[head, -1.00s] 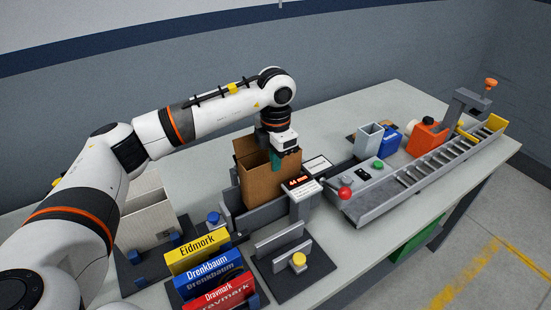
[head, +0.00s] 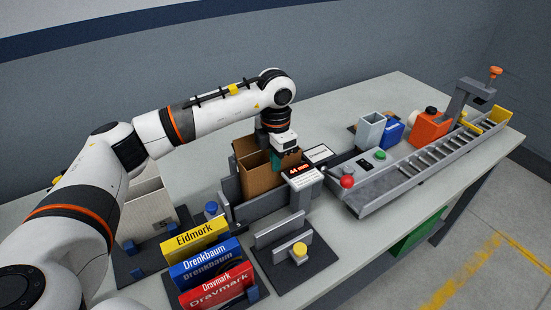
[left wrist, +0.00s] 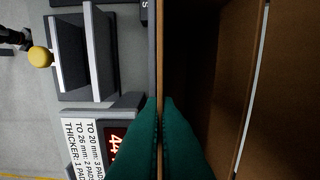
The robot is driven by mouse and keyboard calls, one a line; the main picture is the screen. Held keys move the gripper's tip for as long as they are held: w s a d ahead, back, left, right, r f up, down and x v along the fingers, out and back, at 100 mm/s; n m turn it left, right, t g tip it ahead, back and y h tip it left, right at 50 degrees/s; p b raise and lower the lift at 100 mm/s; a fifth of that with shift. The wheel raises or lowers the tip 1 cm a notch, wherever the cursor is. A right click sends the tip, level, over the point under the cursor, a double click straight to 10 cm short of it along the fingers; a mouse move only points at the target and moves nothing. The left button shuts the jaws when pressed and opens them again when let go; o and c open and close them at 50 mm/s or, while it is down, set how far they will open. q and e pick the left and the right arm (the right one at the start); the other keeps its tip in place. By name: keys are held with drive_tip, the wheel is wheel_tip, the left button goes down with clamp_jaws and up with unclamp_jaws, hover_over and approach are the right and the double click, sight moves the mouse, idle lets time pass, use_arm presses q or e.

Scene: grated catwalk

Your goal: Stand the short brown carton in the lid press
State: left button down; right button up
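The brown carton (head: 258,178), open at the top, is upright between the low grey walls of a fixture (head: 226,190) with a red readout (head: 300,171). Which fixture is the lid press, I cannot tell. My left gripper (head: 281,158) reaches down from above to the carton's side nearest the readout. In the left wrist view its green fingertips (left wrist: 160,104) lie on either side of one carton wall (left wrist: 159,60), closed on it. The carton's bottom is hidden behind the fixture wall. My right gripper is not in view.
A pale carton (head: 146,212) stands left. Yellow, blue and red labelled boxes (head: 207,262) stand in front. A grey stand with a yellow knob (head: 299,250) is close by. A red-knobbed ramp with rollers (head: 430,160) runs right. The table behind the carton is clear.

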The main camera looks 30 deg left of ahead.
use_arm(q)
drive_tip(key=shift+f+b, duration=0.55)
drive_tip(key=shift+f, duration=0.4)
drive_tip(key=c, duration=1.6)
unclamp_jaws()
drive_tip(key=o, duration=0.3)
drive_tip(key=shift+a+f, duration=0.1)
drive_tip(key=shift+s, duration=0.1)
drive_tip(key=shift+c, duration=0.5)
